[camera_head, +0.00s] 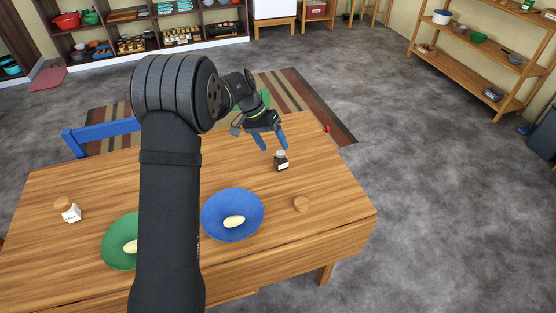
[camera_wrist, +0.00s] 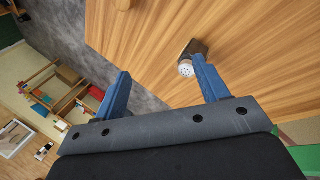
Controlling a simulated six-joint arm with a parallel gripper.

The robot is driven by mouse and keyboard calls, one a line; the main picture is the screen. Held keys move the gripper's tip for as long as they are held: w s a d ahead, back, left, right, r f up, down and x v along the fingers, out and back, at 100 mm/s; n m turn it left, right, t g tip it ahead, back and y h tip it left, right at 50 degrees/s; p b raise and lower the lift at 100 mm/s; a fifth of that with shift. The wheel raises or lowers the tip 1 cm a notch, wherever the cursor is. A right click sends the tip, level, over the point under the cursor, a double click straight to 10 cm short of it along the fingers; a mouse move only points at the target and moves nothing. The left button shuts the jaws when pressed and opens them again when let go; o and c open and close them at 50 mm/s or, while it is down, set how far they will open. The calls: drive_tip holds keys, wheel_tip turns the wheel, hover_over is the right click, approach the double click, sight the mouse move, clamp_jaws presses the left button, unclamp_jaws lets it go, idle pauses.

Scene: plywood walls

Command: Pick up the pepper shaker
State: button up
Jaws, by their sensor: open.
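The pepper shaker (camera_head: 281,162) is a small dark jar with a pale top and a light label. It stands upright on the wooden table (camera_head: 330,190). In the wrist view the pepper shaker (camera_wrist: 186,69) shows its pale perforated top, close to the tip of the right finger, which partly hides its dark body. My gripper (camera_head: 274,146) is open, its blue fingers pointing down close to the shaker. In the wrist view my gripper (camera_wrist: 162,70) is empty, and the shaker appears near the right finger rather than midway between the two. Contact cannot be told.
A blue plate (camera_head: 212,220) and a green plate (camera_head: 113,245) each hold a pale oval item. A white salt shaker (camera_head: 71,212) stands at the left, with a cork-coloured piece beside it. A round wooden lid (camera_head: 301,204) lies right of the blue plate. A blue chair (camera_head: 105,132) stands behind.

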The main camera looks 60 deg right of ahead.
drive_tip(key=w+a+f+n+g+h, duration=0.3)
drive_tip(key=a+f+n+g+h, duration=0.1)
drive_tip(key=n, duration=0.8)
drive_tip(key=n+t+h, duration=0.1)
drive_tip(key=n+h, duration=0.5)
drive_tip(key=n, duration=1)
approach(277, 156)
drive_tip(key=x, duration=0.2)
drive_tip(key=f+x, duration=0.1)
drive_tip(key=x, duration=0.3)
drive_tip(key=shift+f, duration=0.35)
drive_tip(key=shift+s+d+f, duration=0.25)
drive_tip(key=shift+s+d, duration=0.5)
drive_tip(key=shift+d, duration=0.3)
drive_tip(key=shift+s+d+f, duration=0.25)
drive_tip(key=shift+s+d, duration=0.5)
drive_tip(key=shift+d, duration=0.35)
drive_tip(key=c, duration=1.5)
drive_tip(key=shift+o, duration=0.2)
drive_tip(key=shift+r, duration=0.15)
